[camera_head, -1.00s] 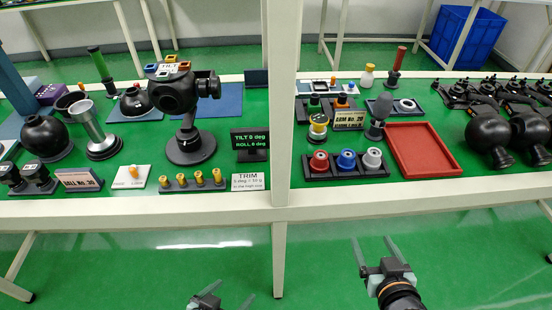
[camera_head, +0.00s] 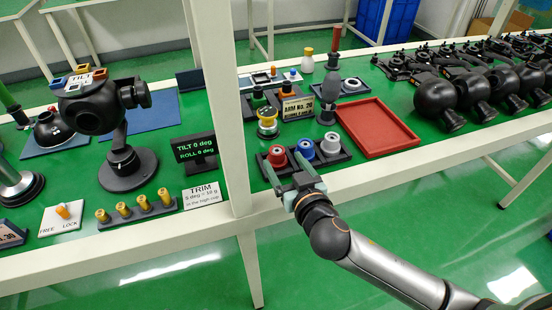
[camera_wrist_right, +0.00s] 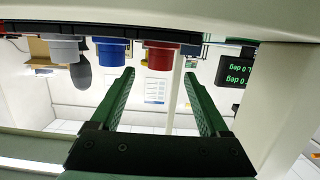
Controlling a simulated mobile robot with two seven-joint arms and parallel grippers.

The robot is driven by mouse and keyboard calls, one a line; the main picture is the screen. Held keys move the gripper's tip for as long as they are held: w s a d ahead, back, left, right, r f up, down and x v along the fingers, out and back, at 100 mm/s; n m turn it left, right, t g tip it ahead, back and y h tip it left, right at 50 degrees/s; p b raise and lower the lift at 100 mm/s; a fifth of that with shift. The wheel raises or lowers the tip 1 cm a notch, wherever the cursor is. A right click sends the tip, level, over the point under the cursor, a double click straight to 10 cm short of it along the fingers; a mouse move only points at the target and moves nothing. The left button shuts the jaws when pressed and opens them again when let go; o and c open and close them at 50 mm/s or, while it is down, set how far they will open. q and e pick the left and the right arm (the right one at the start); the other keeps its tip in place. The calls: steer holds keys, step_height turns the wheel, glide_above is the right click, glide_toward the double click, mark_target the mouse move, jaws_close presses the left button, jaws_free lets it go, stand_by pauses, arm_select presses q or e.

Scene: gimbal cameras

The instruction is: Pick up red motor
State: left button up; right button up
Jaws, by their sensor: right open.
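The red motor (camera_head: 277,156) stands at the left end of a dark tray (camera_head: 345,157), beside the blue motor (camera_head: 305,148) and the grey motor (camera_head: 329,143). My right gripper (camera_head: 285,168) is open and empty at the table's front edge, just in front of the red motor. In the right wrist view, which is upside down, the red motor (camera_wrist_right: 161,60) lies in line with the gap between the open fingers (camera_wrist_right: 159,74), just beyond their tips. The blue motor (camera_wrist_right: 111,53) and the grey motor (camera_wrist_right: 64,50) show to its left. My left gripper is not in view.
A white post (camera_head: 212,100) stands left of the motor tray. An empty red tray (camera_head: 376,128) lies to its right. Behind are a yellow-ringed part (camera_head: 267,122) and a dark upright part (camera_head: 328,90). The TILT/ROLL display (camera_head: 195,148) stands left of the post.

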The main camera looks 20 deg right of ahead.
mark_target(280, 158)
steer(key=shift+w+a+f, duration=0.1)
steer(key=shift+w+f, duration=0.25)
steer(key=shift+w, duration=0.6)
steer(key=shift+w+d+f, duration=0.1)
steer(key=shift+w+f, duration=0.2)
steer(key=shift+w, duration=0.65)
steer(key=shift+w+a+f, duration=0.1)
steer(key=shift+w+f, duration=0.25)
steer(key=shift+w, duration=0.6)
steer(key=shift+c, duration=0.3)
jaws_close()
